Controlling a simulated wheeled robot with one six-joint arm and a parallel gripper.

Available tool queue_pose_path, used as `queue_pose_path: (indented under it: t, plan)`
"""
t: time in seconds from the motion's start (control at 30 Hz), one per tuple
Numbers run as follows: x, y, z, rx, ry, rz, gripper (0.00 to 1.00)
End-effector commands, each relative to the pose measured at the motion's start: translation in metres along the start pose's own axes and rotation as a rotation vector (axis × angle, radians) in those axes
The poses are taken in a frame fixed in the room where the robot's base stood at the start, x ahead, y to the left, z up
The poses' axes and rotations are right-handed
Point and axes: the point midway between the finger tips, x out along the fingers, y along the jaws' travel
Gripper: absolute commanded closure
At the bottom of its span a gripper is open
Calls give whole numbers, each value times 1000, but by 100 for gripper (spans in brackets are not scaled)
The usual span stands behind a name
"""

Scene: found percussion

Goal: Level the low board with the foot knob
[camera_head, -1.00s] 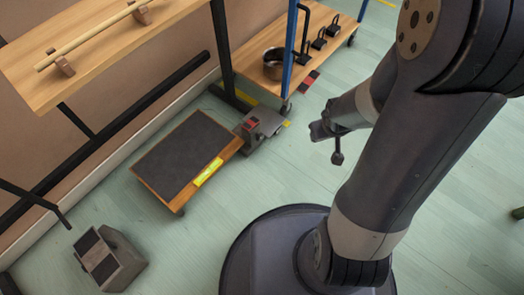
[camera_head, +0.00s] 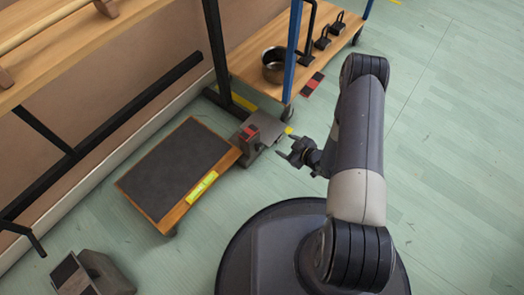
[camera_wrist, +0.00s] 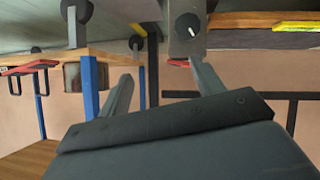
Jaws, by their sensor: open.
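The low board (camera_head: 218,167) has a dark top mat and a wooden rim, and lies low over the floor. A yellow level strip (camera_head: 201,187) is on its near right edge; the wrist view also shows the strip (camera_wrist: 297,27). A grey block (camera_head: 257,141) with a red patch stands at the board's right end. In the wrist view a black round knob with a white mark (camera_wrist: 187,25) is on the block's face; the head view does not show it. My gripper (camera_head: 288,149) is open and empty, right of the block and apart from it. I cannot tell the board's tilt.
A blue post (camera_head: 293,45) and a wooden shelf trolley (camera_head: 252,55) holding a metal pot (camera_head: 273,66) stand behind the block. A grey block with dark pads (camera_head: 105,272) lies at lower left. Floor (camera_head: 440,160) to the right is clear.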

Motion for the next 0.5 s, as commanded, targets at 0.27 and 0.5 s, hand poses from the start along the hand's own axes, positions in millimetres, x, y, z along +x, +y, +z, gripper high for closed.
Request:
queue_pose_path:
  t: [0.27, 0.5]
  plan:
    - [15, -45, 29, -1, 152, -42, 37]
    - [33, -51, 29, -4, 170, -48, 37]
